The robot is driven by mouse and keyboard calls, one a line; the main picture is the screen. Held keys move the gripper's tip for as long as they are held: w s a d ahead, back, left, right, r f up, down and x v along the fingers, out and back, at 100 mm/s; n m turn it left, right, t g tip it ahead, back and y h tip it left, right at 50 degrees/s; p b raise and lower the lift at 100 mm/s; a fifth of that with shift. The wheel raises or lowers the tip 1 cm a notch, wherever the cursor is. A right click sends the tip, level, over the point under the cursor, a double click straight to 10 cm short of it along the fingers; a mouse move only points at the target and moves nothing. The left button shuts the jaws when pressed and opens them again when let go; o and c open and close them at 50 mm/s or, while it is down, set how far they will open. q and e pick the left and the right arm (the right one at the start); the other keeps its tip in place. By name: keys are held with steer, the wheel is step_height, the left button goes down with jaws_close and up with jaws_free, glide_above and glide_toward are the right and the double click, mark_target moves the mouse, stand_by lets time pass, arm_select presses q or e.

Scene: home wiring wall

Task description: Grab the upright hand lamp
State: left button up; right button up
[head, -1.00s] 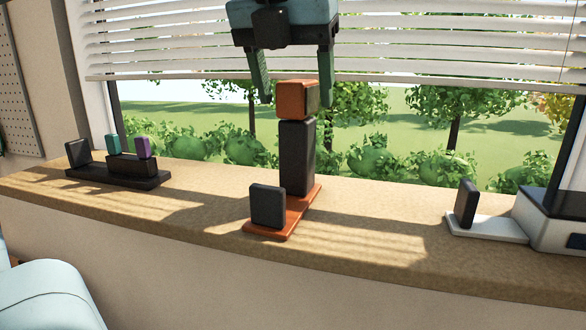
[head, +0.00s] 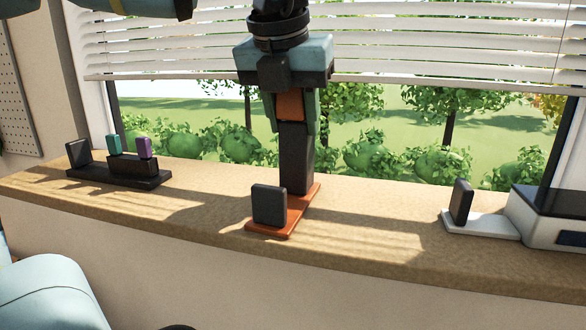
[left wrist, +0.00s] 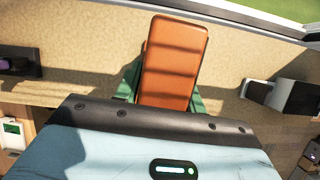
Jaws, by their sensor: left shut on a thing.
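The hand lamp (head: 295,157) stands upright on the window sill. It has a dark body and an orange head, and stands on an orange base (head: 299,205) with a dark upright block at its front. My left gripper (head: 292,118) comes down from above and is shut on the orange head, with a green finger on either side. In the left wrist view, the orange head (left wrist: 174,62) shows between the green fingers, which are partly hidden. My right gripper is not in view.
A dark tray (head: 117,178) with small dark, teal and purple blocks stands at the left of the sill (head: 375,218). A white device (head: 545,222) with a white plate and dark block stands at the right. Window blinds (head: 430,45) hang behind.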

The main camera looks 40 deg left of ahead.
arm_select(q)
jaws_close()
steer(key=shift+r, duration=0.2)
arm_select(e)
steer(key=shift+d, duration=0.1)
